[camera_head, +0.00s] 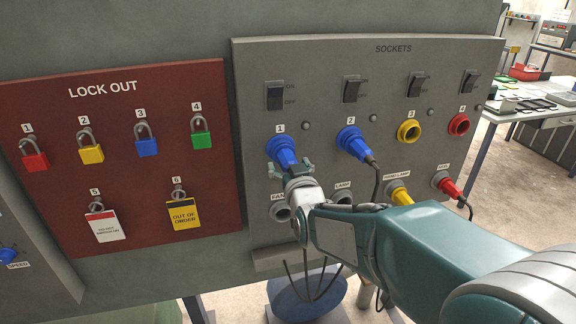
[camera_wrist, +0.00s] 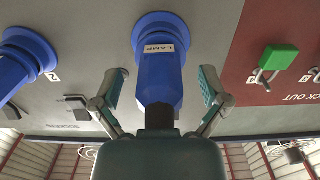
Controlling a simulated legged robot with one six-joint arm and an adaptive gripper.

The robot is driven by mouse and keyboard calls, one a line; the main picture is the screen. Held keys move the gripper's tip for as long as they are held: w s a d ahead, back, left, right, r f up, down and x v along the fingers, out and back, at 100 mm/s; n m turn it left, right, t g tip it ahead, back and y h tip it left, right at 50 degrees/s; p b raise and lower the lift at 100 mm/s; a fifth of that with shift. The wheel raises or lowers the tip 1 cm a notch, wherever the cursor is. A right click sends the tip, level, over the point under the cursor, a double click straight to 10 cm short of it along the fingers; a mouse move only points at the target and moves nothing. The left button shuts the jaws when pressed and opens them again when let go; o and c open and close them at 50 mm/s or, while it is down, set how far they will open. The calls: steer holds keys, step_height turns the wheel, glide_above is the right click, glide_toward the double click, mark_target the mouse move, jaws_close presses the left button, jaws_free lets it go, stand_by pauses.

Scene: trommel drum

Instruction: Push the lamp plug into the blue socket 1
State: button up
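The blue lamp plug (camera_wrist: 160,80), with a white LAMP label, stands in line with blue socket 1 (camera_head: 281,146). Its front end meets the round blue socket collar in the wrist view (camera_wrist: 161,20), with no clear gap visible; I cannot tell how deep it sits. My gripper (camera_head: 293,169) is in front of socket 1. In the wrist view, its two fingers (camera_wrist: 162,88) are spread on either side of the plug, apart from its sides. The plug's rear and cable are partly hidden by my gripper.
Blue socket 2 (camera_head: 349,137) holds another blue plug with a hanging cable. Yellow socket 3 (camera_head: 408,131) and red socket 4 (camera_head: 459,125) are empty. Switches sit above. The holders labelled FAN (camera_head: 279,212) and LAMP are below. The red lock-out board (camera_head: 150,185) is left.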

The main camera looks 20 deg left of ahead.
steer(key=v, duration=1.2)
steer(key=shift+f, duration=0.1)
steer(key=s+d+f+m+g+h, duration=0.1)
steer(key=s+d+m+g+h, duration=0.15)
steer(key=d, duration=0.65)
steer(key=s+d+f+m+g+h, duration=0.1)
steer(key=s+d+f+g+h, duration=0.2)
steer(key=d, duration=0.5)
steer(key=s+d+f+m+g+h, duration=0.1)
steer(key=s+d+m+g+h, duration=0.1)
steer(key=s+d, duration=0.7)
steer(key=s+g+h, duration=0.1)
steer(key=s+g, duration=0.1)
steer(key=s, duration=0.1)
steer(key=shift+s+f+m+h, duration=0.2)
steer(key=shift+f+m+h, duration=0.1)
steer(key=shift+m+h, duration=0.05)
steer(key=shift+d, duration=0.15)
